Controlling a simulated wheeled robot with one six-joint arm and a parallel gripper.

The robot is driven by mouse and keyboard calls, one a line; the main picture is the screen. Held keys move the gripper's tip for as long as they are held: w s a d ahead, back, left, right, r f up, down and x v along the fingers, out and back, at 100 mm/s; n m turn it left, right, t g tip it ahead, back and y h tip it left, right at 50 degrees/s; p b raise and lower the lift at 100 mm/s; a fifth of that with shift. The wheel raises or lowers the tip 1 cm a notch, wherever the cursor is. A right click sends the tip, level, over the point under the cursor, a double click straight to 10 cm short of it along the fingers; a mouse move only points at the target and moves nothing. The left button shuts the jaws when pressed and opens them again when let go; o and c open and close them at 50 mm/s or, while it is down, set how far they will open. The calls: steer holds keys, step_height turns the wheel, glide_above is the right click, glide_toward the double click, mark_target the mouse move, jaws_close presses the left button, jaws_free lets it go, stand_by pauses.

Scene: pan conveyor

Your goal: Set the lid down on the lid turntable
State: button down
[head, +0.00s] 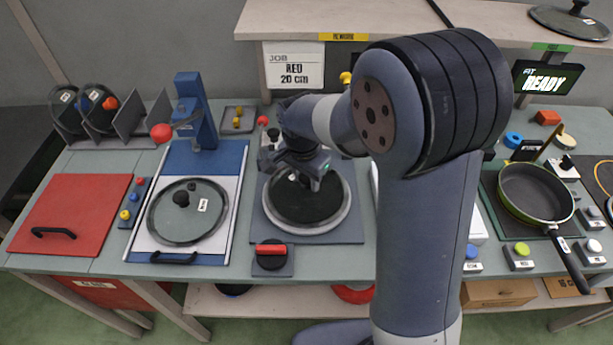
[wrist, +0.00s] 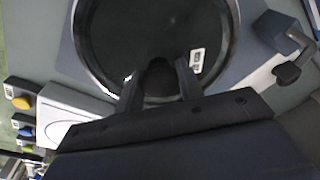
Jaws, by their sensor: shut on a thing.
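A dark glass lid (head: 300,206) lies over the round lid turntable (head: 346,214) in the middle of the bench. My gripper (head: 303,178) reaches down from above and is shut on the lid's knob. In the wrist view my two fingers (wrist: 160,82) stand on either side of the dark knob (wrist: 158,68), and the lid (wrist: 130,35) carries a small white label. The lid looks level and roughly centred on the turntable. I cannot tell whether it touches the turntable or hovers just above it.
Left of the turntable, another glass lid (head: 185,222) lies on a blue-framed tray (head: 233,160) with a blue post (head: 196,110). A red-handled knob (head: 271,252) stands in front of the turntable. A pan (head: 535,192) sits at the right. A shelf (head: 300,20) runs behind.

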steer(key=c, duration=0.9)
jaws_free()
steer(key=shift+o, duration=0.2)
step_height(320, 180, up, 11)
steer(key=s, duration=0.1)
steer(key=shift+a, duration=0.35)
steer(key=shift+s+f, duration=0.1)
steer(key=shift+f, duration=0.1)
steer(key=f, duration=0.7)
steer(key=w+f, duration=0.1)
steer(key=f, duration=0.2)
steer(key=shift+w+d+f, duration=0.1)
steer(key=shift+d+f, duration=0.25)
steer(key=shift+d, duration=0.05)
steer(key=shift+r, duration=0.3)
